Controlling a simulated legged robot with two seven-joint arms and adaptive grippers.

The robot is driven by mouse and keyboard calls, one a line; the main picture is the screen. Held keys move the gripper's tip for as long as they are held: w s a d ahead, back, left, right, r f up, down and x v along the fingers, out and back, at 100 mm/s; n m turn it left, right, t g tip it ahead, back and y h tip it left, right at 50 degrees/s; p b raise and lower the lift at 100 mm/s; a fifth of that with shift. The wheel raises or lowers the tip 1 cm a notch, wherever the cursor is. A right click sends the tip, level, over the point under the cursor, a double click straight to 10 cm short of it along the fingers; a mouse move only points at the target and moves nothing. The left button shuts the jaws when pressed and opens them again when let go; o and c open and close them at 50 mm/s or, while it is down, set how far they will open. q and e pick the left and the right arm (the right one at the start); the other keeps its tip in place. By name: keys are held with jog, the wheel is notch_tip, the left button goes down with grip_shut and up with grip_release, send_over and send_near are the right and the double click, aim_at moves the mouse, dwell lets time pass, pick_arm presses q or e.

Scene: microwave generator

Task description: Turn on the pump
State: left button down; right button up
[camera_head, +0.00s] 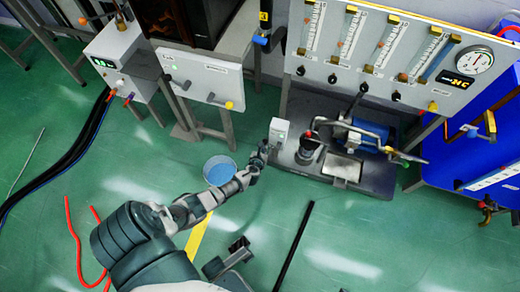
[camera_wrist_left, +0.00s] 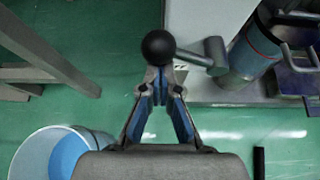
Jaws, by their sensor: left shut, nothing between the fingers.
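The pump (camera_head: 360,138) is a blue cylinder with pipes on a dark base at the right of the head view. A small light-grey box (camera_head: 279,131) stands at the left end of that base. My left gripper (camera_head: 262,152) is just below this box. In the left wrist view my left gripper (camera_wrist_left: 158,78) is shut and empty. A black ball knob (camera_wrist_left: 158,47) on a grey lever (camera_wrist_left: 205,57) covers its fingertips from view; I cannot tell whether they touch. A dark part of my right arm, perhaps its gripper (camera_head: 232,258), shows at the bottom; its jaws are unclear.
A blue bucket (camera_head: 219,170) stands on the green floor beside my left forearm and shows in the left wrist view (camera_wrist_left: 62,150). A panel with flow meters (camera_head: 385,45) rises behind the pump. Red hoses (camera_head: 75,240) and a black bar (camera_head: 293,245) lie on the floor.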

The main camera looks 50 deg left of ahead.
pick_arm(q)
jog(key=shift+w+d+r+m+y+p, duration=0.1)
jog(key=shift+w+r+m+y+p, duration=0.05)
jog(key=shift+r+m+y+p, duration=0.2)
jog(key=shift+f, duration=0.15)
dwell(0.3)
